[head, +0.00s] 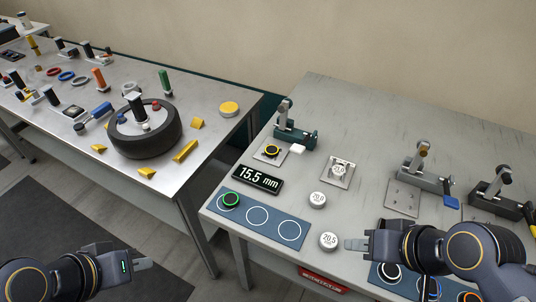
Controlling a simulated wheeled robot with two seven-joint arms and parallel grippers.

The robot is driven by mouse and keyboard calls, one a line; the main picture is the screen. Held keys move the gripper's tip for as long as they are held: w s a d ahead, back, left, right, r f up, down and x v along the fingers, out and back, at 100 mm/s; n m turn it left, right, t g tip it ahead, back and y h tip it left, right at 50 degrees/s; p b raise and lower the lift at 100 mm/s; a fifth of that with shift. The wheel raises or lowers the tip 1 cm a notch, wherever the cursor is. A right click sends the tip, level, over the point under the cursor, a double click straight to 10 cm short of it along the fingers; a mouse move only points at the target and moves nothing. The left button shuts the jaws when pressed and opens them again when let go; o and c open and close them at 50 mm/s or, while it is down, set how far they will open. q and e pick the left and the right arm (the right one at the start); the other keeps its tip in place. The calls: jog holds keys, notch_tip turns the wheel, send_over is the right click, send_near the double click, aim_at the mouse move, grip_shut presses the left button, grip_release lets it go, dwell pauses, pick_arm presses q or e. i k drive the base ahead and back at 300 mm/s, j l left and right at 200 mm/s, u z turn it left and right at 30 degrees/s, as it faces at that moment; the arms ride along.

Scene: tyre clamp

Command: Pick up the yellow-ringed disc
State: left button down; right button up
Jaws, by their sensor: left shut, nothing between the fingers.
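The yellow-ringed disc (272,151), dark in the middle, sits on a small metal plate at the foot of a dark green clamp-like stand (292,128) on the right-hand table. My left gripper (146,263) is at the lower left, over the floor and well away from the disc. It is shut and empty. My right gripper (350,244) is at the lower right, over the right-hand table's front part, pointing left. Its fingers are seen edge-on, so whether they are apart is unclear. It is clear of the yellow-ringed disc, with its tips close to a white disc marked 20.5 (329,241).
A display reading 15.5 mm (258,179) lies before the stand. A blue mat (270,212) has ring outlines and a green-ringed disc (231,200). Other white discs (318,199) and grey clamps (425,168) stand rightward. The left table (215,135) holds a tyre (143,140).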

aim_at(271, 150)
jog(key=i+j, duration=0.1)
jog(key=j, duration=0.35)
jog(key=i+j, duration=0.1)
jog(key=j, duration=0.35)
jog(key=i+j+z, duration=0.1)
jog(key=i+j, duration=0.55)
